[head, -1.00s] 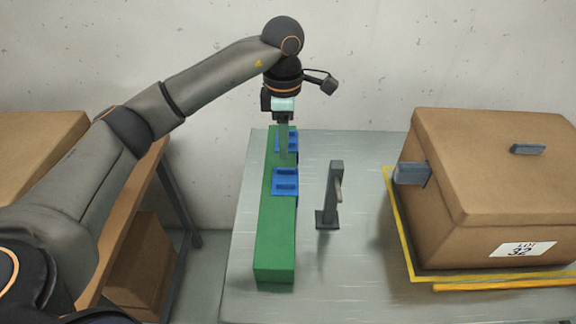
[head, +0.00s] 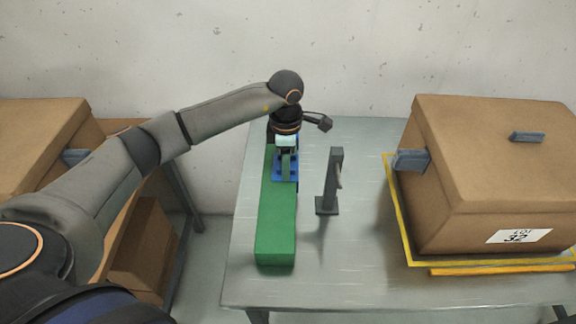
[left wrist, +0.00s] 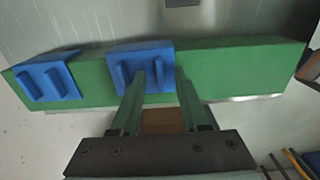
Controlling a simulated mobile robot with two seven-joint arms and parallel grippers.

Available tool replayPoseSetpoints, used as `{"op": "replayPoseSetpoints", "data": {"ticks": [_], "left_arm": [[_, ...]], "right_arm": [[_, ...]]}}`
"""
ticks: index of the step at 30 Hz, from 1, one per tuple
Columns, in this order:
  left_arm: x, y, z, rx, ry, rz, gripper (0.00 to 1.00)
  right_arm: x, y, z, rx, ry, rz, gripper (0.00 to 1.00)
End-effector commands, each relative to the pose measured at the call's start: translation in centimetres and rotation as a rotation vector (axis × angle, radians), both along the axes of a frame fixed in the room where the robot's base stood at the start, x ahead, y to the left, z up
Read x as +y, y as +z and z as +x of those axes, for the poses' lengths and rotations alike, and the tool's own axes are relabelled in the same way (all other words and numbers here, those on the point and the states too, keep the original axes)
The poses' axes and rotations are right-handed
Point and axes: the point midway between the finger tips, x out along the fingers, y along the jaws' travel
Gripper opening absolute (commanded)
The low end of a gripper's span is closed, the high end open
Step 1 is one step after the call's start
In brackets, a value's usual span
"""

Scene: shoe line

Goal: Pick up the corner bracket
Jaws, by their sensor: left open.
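Two blue brackets with raised ribs sit on a long green beam (head: 276,235). The nearer corner bracket (head: 278,175) is partly hidden by my left gripper (head: 287,172); in the left wrist view this bracket (left wrist: 122,57) is near the middle. The far blue bracket (left wrist: 48,82) is at the left there; in the head view it is mostly hidden behind my gripper. My left gripper is open. Contact cannot be told. My right gripper is out of view.
A dark grey upright stand (head: 332,180) stands on the metal table (head: 345,275), right of the beam. A large lidded brown box (head: 495,175) rests on the right, within a yellow border. More brown boxes (head: 40,145) are at the left. The table's front middle is clear.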

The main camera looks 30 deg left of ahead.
Motion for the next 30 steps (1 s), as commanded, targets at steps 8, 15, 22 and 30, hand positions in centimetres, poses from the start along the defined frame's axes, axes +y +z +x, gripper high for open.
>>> {"op": "replayPoseSetpoints", "data": {"ticks": [8, 15, 22, 30], "left_arm": [[0.0, -0.5, 0.03, -0.002, -0.001, 0.0, 0.45], [0.0, -0.46, 0.03, -0.001, -0.001, 0.0, 0.19], [0.01, -0.45, 0.03, -0.001, 0.0, 0.0, 0.0], [0.01, -0.44, 0.03, -0.001, 0.0, 0.0, 0.0]], "right_arm": [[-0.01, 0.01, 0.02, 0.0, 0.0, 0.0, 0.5], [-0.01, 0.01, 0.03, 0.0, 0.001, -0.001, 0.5], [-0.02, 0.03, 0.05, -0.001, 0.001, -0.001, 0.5], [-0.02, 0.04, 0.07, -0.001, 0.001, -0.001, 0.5]]}}
